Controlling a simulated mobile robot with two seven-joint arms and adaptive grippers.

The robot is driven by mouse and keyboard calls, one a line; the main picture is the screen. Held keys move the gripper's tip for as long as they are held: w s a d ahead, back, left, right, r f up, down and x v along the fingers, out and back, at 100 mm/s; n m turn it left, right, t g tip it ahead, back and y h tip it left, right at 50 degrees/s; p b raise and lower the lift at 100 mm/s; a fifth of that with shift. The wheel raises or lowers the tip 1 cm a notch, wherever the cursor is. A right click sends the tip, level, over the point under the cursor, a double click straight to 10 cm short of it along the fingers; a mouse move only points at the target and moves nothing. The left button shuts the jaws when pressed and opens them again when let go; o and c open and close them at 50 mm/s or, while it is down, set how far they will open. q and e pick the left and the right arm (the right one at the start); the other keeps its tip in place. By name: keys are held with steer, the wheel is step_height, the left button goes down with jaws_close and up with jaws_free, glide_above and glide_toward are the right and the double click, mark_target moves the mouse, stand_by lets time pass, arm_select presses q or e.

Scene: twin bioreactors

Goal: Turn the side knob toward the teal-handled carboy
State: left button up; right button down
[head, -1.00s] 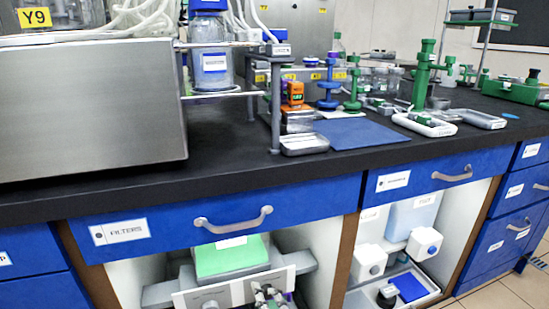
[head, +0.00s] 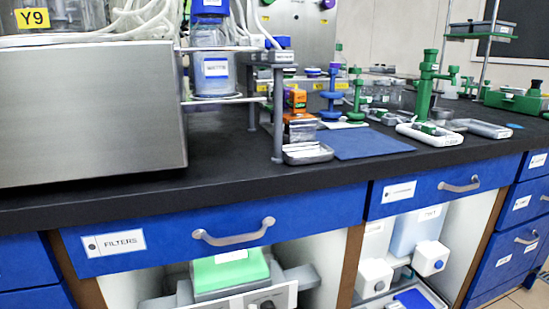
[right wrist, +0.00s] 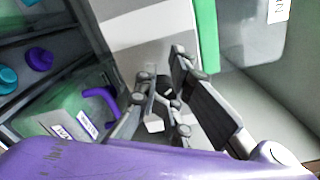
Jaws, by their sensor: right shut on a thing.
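My right gripper (right wrist: 165,95) is in the right wrist view, its dark fingers closed around a small dark knob (right wrist: 166,84) in front of a pale panel; the fingers hide most of the knob. A carboy with a purple handle (right wrist: 100,100) and white labels stands left of the fingers. A teal cap (right wrist: 8,80) shows at the left edge; I cannot make out a teal handle. In the head view, the green-topped unit (head: 230,272) sits in the open bay, cut off by the bottom edge. My left gripper is out of view.
The blue FILTERS drawer (head: 215,235) and the dark bench edge (head: 180,200) overhang the bay. A purple cap (right wrist: 39,58) is beside the teal one. Another open bay to the right holds white-capped containers (head: 430,258).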

steer(key=shift+s+a+f+m, duration=0.3)
steer(key=shift+s+f, duration=0.2)
steer(key=shift+s, duration=0.1)
steer(key=shift+s+a+r+h, duration=0.1)
steer(key=shift+a+r+h, duration=0.05)
steer(key=shift+a+h, duration=0.15)
steer(key=p+v, duration=0.2)
steer(key=v, duration=0.4)
steer(key=shift+s+a, duration=0.1)
